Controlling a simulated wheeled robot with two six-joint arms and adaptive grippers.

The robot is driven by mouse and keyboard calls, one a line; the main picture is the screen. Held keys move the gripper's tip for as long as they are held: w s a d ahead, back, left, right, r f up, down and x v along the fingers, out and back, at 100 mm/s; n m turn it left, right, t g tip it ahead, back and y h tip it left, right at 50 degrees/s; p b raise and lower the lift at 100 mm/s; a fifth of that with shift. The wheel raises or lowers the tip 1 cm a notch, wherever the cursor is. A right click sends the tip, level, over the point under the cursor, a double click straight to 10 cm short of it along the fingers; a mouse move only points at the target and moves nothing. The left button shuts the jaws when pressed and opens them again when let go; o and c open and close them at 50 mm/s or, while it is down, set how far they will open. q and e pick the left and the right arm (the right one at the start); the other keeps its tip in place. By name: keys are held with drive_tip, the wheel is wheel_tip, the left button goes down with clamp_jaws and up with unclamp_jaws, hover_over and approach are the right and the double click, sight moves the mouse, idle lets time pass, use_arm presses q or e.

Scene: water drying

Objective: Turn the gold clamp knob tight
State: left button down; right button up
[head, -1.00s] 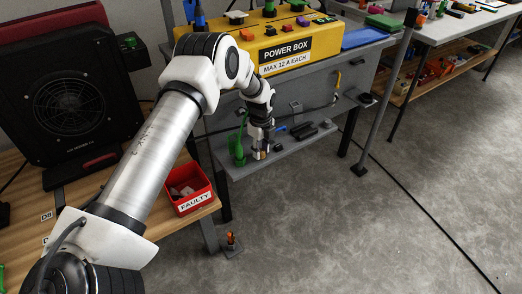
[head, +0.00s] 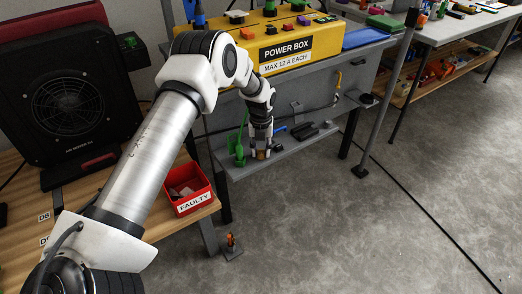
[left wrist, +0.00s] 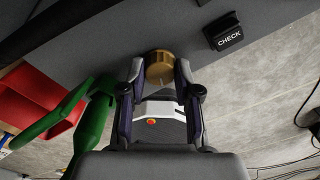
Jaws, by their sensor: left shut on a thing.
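The gold clamp knob (left wrist: 159,67) shows in the left wrist view between the two fingers of my left gripper (left wrist: 160,78). The fingers are shut on it, one on each side. In the head view my left gripper (head: 260,152) reaches down to the grey lower shelf (head: 300,148), and a small part of the gold knob (head: 261,155) shows at its tips. The clamp's body below the knob is largely hidden. My right gripper is not in view.
A green tool (head: 239,150) stands beside the gripper on the left. A black CHECK block (left wrist: 223,31) is nearby. The red FAULTY bin (head: 189,190) sits on the wooden bench. The yellow power box (head: 284,45) is above.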

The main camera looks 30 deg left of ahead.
use_arm(q)
drive_tip(key=shift+m, duration=0.5)
drive_tip(key=c, duration=0.8)
unclamp_jaws()
